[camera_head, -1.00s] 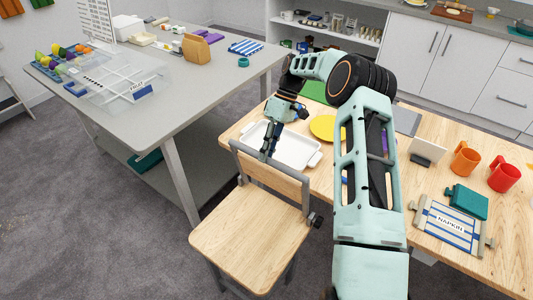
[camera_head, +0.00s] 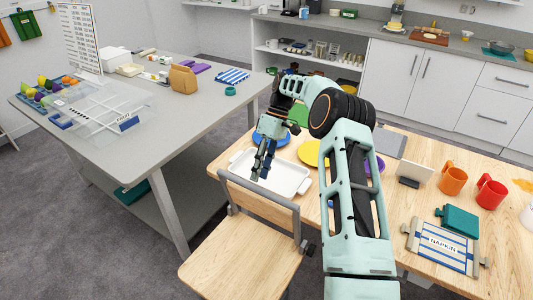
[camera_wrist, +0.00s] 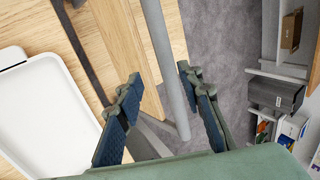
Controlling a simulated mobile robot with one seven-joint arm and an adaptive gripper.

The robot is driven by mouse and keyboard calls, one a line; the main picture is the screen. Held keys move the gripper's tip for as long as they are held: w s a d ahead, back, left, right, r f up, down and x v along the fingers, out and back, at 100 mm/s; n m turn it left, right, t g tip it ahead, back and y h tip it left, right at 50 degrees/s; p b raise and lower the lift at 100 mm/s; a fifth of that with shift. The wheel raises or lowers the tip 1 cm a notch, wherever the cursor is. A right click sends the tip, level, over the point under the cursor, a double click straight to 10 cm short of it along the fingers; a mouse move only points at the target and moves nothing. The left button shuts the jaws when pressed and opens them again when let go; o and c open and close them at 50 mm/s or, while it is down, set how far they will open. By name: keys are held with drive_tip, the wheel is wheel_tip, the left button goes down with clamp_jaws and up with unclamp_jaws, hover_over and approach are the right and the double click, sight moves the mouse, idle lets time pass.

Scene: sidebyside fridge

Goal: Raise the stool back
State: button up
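The stool has a pale wooden seat (camera_head: 235,262) and a wooden back panel (camera_head: 258,200) with a grey tube along its top edge. The back stands beside the table's front edge, and a dark knob (camera_head: 308,249) sits at its right side. My gripper (camera_head: 259,174) points down above the back's top edge, close to the white tray. In the wrist view my gripper's fingers (camera_wrist: 160,75) are spread apart. A grey tube (camera_wrist: 168,70) and wood show between them in the picture; I cannot tell whether they touch. Nothing is visibly gripped.
The white tray (camera_head: 291,183) lies on the wooden table behind the stool back. A yellow plate (camera_head: 308,153), orange mug (camera_head: 453,179), red mug (camera_head: 490,191) and napkin board (camera_head: 441,250) are also there. A grey table (camera_head: 160,115) stands left, with open floor between it and the stool.

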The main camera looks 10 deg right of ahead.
drive_tip(key=v, duration=0.7)
drive_tip(key=shift+w+d+r, duration=0.15)
drive_tip(key=shift+d+r, duration=0.05)
drive_tip(key=shift+r, duration=0.1)
idle(0.5)
